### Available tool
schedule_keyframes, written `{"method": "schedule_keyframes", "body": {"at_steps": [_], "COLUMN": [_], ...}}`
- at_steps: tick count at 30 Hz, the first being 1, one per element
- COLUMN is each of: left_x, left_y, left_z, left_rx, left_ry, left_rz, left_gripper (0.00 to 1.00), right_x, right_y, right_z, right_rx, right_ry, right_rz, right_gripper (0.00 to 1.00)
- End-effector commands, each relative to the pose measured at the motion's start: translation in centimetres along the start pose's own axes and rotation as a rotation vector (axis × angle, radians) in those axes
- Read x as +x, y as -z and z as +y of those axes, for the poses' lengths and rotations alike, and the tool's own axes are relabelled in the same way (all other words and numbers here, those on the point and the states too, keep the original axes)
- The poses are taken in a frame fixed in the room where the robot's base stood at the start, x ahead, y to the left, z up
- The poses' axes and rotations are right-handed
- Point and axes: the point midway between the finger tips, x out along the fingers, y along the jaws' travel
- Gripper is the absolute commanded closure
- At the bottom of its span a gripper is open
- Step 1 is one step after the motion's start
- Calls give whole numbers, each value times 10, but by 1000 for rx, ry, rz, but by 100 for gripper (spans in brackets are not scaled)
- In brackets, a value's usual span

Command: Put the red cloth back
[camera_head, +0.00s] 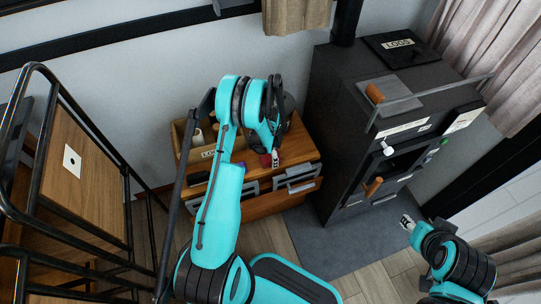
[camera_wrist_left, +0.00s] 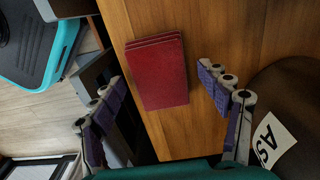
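The red cloth (camera_wrist_left: 160,75) is a folded, dark red rectangular stack in the left wrist view. It lies flat on a wooden top, near its edge. In the head view only a small red patch (camera_head: 265,160) of it shows beside my left gripper (camera_head: 275,159). In the left wrist view my left gripper (camera_wrist_left: 161,76) is open, with one finger on each side of the cloth and nothing held. I cannot tell how far above it the fingertips are. My right gripper (camera_head: 407,222) is at the lower right of the head view, away from the cabinet; its fingers are too small to judge.
The wooden cabinet (camera_head: 297,150) has drawers with metal handles and bears a wooden box. A dark round container (camera_wrist_left: 295,90) with a white label is close to the right finger. A black stove (camera_head: 345,100) stands right of the cabinet. A black metal railing (camera_head: 95,130) is at left.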

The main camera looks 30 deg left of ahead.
Motion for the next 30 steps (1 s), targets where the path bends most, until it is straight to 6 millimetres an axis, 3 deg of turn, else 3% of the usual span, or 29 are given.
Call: {"method": "schedule_keyframes", "body": {"at_steps": [8, 11, 18, 23, 26, 30], "left_x": [3, -12, -57, -80, -107, -169], "left_y": [0, 0, 1, 3, 8, 19], "left_z": [0, 0, -5, -4, 0, 16], "left_rx": [0, 0, 0, -6, -31, -105], "left_ry": [1, 1, 1, 5, 24, 76], "left_rz": [0, 0, 0, 3, 17, 61], "left_gripper": [24, 24, 24, 24, 24, 24], "right_x": [-1, -7, -30, -33, -33, -32], "right_y": [0, 5, 21, 24, 23, 23], "right_z": [0, 0, 0, 0, 0, 0], "right_rx": [0, 0, 0, 0, 0, 0], "right_ry": [0, 0, 0, 0, 0, 0], "right_rz": [0, 0, 0, 0, 0, 0], "right_gripper": [60, 60, 60, 60, 60, 60]}}
